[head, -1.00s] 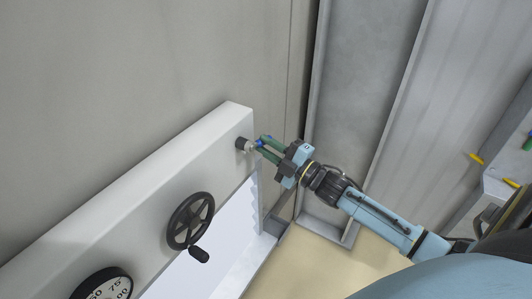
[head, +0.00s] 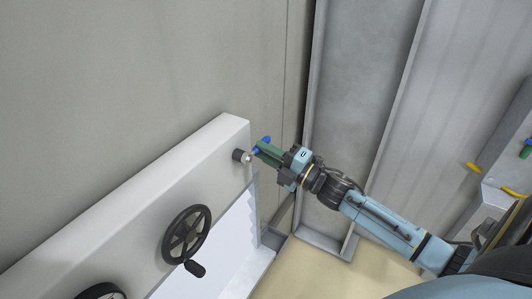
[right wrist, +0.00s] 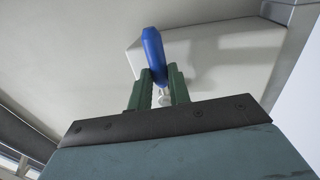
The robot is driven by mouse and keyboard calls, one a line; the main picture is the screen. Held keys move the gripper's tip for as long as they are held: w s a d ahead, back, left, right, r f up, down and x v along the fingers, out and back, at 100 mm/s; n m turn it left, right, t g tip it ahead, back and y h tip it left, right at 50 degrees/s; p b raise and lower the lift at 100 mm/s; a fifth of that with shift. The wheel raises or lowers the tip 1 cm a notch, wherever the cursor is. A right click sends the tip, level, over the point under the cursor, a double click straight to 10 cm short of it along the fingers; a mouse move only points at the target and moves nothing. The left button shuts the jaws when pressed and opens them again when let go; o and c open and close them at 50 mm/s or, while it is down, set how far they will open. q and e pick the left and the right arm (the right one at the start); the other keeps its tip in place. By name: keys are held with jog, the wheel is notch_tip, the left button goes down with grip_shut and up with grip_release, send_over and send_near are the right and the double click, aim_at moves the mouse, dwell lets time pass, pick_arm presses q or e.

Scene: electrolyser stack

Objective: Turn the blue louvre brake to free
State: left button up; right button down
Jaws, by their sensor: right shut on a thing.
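The blue louvre brake (head: 266,140) is a small blue lever on a dark and silver hub (head: 241,156) at the right end of the white louvre housing. In the right wrist view the blue lever (right wrist: 153,50) stands nearly upright, leaning slightly to the left, with its lower end between the green fingers. My right gripper (head: 260,151) is shut on the lever. The gripper also shows in the right wrist view (right wrist: 158,84). A pale pin shows below the lever between the fingers. The fingers partly hide the lever in the head view. My left gripper is out of view.
The white housing (head: 160,180) carries a black handwheel (head: 187,235) with a crank knob, and a dial (head: 98,292) partly cut off at the bottom. A grey wall stands behind. A metal frame (head: 365,110) rises to the right of my gripper.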

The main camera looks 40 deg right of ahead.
jog(key=shift+r, duration=0.1)
jog(key=c, duration=1.3)
grip_release()
jog(key=shift+s, duration=0.1)
jog(key=b+v, duration=0.2)
jog(key=v, duration=1.1)
jog(key=shift+d, duration=0.1)
